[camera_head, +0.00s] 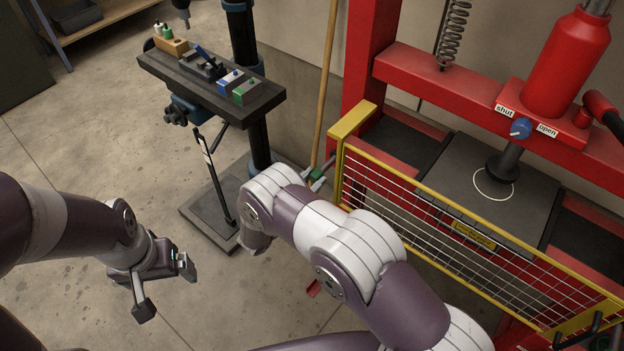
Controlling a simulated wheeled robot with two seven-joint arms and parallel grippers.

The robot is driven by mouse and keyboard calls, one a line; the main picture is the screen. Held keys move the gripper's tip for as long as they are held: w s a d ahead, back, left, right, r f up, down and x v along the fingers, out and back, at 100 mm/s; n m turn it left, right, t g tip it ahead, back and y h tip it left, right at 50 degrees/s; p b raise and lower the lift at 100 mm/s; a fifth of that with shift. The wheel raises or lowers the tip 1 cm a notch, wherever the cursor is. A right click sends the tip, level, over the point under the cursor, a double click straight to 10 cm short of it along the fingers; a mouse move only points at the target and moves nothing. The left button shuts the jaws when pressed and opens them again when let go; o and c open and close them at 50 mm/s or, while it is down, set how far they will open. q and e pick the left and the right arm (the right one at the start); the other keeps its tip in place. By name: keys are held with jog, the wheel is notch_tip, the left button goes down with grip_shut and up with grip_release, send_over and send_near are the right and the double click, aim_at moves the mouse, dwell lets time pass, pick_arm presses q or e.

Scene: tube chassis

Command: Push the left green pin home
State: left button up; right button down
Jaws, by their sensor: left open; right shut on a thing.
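The left green pin (317,173) shows as a small green piece at the left end of the yellow-framed mesh guard (346,151), beside the red press post. My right gripper (322,178) is shut on this pin, with grey fingers showing around the green. Most of that gripper is hidden behind my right arm. How deep the pin sits cannot be told from here. My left gripper (166,287) is open and empty, low over the concrete floor at the left.
The red press frame (367,50) fills the right, with a blue knob (520,128) between "shut" and "open" labels. A drill stand's dark table (262,103) holds small blocks. A wooden pole (326,85) leans behind the pin.

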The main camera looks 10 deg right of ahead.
aim_at(329, 161)
jog(key=b+x, duration=0.1)
jog(key=x, duration=0.2)
jog(key=b+x, duration=0.1)
jog(key=x, duration=0.2)
jog(key=shift+d+f, duration=0.2)
jog(key=shift+w+d+r+b, duration=0.1)
jog(key=shift+w+d+b, duration=0.1)
jog(key=shift+b, duration=0.1)
jog(key=shift+r, duration=0.2)
jog(key=c, duration=1)
grip_release()
jog(key=shift+o, duration=1.1)
jog(key=shift+w+d+f, duration=0.15)
jog(key=b+v, duration=0.1)
jog(key=v, duration=1.1)
jog(key=shift+s+a, duration=0.2)
jog(key=shift+a, duration=0.05)
